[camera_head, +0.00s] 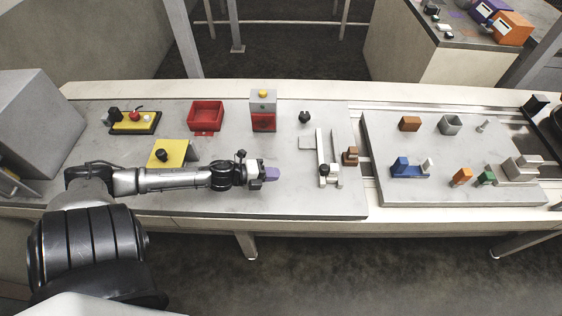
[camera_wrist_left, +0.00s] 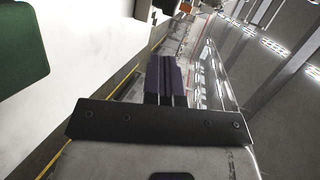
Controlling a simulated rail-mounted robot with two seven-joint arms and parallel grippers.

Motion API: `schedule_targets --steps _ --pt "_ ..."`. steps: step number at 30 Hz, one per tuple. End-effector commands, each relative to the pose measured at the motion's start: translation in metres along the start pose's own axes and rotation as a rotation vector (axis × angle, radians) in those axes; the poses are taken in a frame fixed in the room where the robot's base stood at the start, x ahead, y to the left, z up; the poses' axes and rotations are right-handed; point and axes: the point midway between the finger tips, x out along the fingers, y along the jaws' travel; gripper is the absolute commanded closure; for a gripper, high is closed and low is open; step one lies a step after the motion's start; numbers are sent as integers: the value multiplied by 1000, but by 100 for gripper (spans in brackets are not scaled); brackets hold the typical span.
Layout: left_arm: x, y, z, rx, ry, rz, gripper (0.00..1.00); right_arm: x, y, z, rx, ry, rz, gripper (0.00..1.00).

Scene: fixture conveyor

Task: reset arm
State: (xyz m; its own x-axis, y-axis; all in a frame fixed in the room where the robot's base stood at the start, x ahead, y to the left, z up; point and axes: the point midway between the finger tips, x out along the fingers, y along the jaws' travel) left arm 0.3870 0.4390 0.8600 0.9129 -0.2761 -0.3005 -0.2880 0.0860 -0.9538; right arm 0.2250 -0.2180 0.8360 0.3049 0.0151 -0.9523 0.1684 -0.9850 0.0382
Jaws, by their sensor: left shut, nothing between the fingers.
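My left arm reaches in from the left across the front of the table. Its left gripper (camera_head: 272,174), with purple fingertips, hangs above the grey worktop, left of a metal clamp-like fixture (camera_head: 325,160) and apart from it. In the left wrist view the two purple fingers (camera_wrist_left: 166,75) lie side by side, shut, with nothing between them. My right gripper does not show in either view.
A yellow bracket (camera_head: 172,152) stands just behind my left forearm. A red tray (camera_head: 206,115) and a grey box with a yellow button (camera_head: 263,106) stand farther back. A second plate (camera_head: 450,175) at right carries several small blocks.

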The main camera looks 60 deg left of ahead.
Motion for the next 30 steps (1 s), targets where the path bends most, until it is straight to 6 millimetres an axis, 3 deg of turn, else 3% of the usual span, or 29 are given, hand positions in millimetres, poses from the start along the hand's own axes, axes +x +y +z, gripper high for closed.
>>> schedule_targets --steps 11,17,23,30 --pt "-3 1 -1 -7 -6 0 100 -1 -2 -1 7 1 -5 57" --pt "-2 13 -22 -194 -137 22 100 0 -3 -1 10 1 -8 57" --pt "-10 40 -74 -620 -400 121 100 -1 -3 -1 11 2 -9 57" --pt "-36 59 -160 -1111 -657 337 100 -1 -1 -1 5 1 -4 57"
